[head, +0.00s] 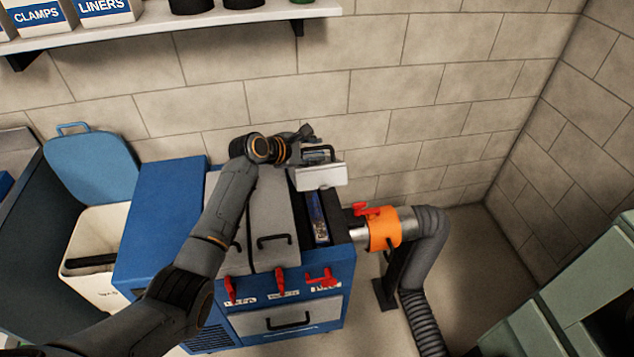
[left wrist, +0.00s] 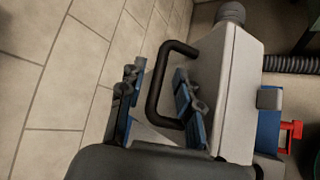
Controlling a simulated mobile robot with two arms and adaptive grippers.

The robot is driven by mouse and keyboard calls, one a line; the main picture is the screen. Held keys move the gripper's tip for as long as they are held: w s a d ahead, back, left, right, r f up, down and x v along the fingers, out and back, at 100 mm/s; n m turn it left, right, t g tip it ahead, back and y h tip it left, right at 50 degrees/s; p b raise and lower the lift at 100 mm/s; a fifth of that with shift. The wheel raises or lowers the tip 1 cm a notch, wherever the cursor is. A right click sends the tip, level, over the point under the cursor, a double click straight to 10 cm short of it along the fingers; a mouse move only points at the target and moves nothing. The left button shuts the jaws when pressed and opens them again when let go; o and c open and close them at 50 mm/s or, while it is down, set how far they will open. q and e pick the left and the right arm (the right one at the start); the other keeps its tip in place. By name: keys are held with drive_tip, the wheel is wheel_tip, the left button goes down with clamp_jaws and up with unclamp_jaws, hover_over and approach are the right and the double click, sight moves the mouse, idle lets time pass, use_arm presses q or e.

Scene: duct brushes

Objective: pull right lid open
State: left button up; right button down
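The right lid (head: 320,177) of the blue machine stands tilted up, its pale face toward me. The slot below it (head: 317,218) is uncovered, with a dark, bluish item inside. The lid's black loop handle (head: 318,149) is at its top edge. My left gripper (head: 312,148) is at this handle, partly hidden by the lid. In the left wrist view the handle (left wrist: 153,92) lies between the blue finger pads of my left gripper (left wrist: 156,105), with gaps on both sides, so it looks open around the bar. My right gripper is not in view.
Two grey lids beside the slot are closed. The right red latch (head: 322,277) is turned sideways; the other two point up. An orange collar (head: 383,229) and grey hose (head: 428,240) stand at right. A shelf (head: 170,28) hangs above; a white bin (head: 95,262) is left.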

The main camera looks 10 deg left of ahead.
use_arm(q)
drive_tip(key=shift+m+t, duration=0.4)
drive_tip(key=shift+t, duration=0.2)
drive_tip(key=s+f+b, duration=0.1)
drive_tip(key=s, duration=0.1)
drive_tip(key=s+d+f, duration=0.1)
drive_tip(key=f, duration=0.1)
drive_tip(key=shift+s+d+f+b, duration=0.1)
drive_tip(key=shift+s+f+b, duration=0.15)
drive_tip(key=shift+s+b, duration=0.15)
drive_tip(key=shift+s+d+f+t+b, duration=0.2)
drive_tip(key=shift+s+f+t+b, duration=0.15)
drive_tip(key=shift+s+f, duration=0.15)
drive_tip(key=shift+s+a+r+p, duration=0.3)
drive_tip(key=shift+s+r+p, duration=0.15)
drive_tip(key=shift+p, duration=0.4)
drive_tip(key=p+v, duration=0.4)
drive_tip(key=shift+p+v, duration=2.15)
drive_tip(key=shift+v, duration=0.5)
drive_tip(key=p, duration=0.4)
approach(308, 179)
drive_tip(key=shift+s+a+r, duration=0.15)
drive_tip(key=shift+s+a, duration=0.25)
drive_tip(key=shift+s, duration=0.25)
